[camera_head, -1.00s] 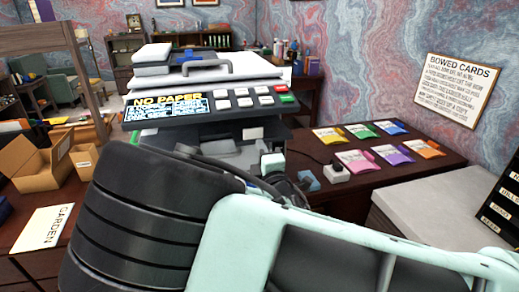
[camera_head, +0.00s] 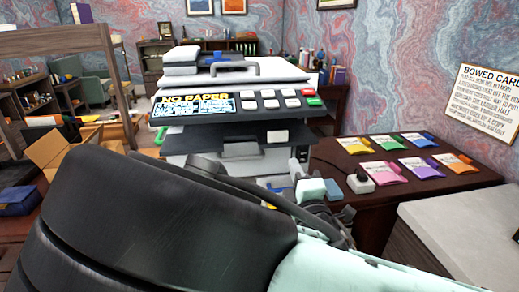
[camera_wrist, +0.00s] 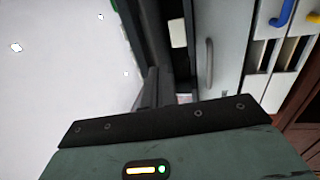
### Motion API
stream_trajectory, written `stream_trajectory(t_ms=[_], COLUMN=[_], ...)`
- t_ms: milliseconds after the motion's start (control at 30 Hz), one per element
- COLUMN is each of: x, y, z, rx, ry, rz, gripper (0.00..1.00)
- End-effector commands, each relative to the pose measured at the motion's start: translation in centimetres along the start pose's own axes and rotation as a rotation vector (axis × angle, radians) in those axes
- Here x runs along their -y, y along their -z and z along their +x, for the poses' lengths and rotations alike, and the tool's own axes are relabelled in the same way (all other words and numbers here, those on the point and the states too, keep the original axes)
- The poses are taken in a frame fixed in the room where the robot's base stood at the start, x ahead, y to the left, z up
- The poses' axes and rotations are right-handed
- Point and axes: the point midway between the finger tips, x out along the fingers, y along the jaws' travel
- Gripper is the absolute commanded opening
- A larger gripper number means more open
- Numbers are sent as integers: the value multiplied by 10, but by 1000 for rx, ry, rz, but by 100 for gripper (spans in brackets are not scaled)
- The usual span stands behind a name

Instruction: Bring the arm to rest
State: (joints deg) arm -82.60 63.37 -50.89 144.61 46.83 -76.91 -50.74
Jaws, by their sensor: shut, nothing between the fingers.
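My gripper (camera_wrist: 158,90) shows at the lower middle of the wrist view, beyond its dark green housing with a small status light. It is shut and empty. In the head view my arm fills the lower foreground, with a black ribbed section at left and a pale mint section at lower right. My fingers cannot be made out there. The arm stands in front of the copier (camera_head: 235,72) and hides its lower part and much of the desk.
Several coloured card packs (camera_head: 383,172) lie on the dark desk (camera_head: 470,183) at right. A pale cabinet (camera_head: 455,215) stands at right. An open cardboard box (camera_head: 60,150) is at left.

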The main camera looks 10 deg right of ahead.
Motion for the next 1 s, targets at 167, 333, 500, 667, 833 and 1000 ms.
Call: stream_trajectory(t_ms=[167, 333, 500, 667, 833, 1000], x=[26, 95, 125, 99, 40, -12], y=[-14, -25, 6, 44, 62, 47], z=[-2, -34, -92, -144, -191, -229], rx=[74, 276, 449, 541, 597, 665], ry=[132, 533, 954, 1288, 1549, 1659], rz=[93, 389, 692, 869, 903, 811], gripper=[0, 0, 0, 0, 0, 0])
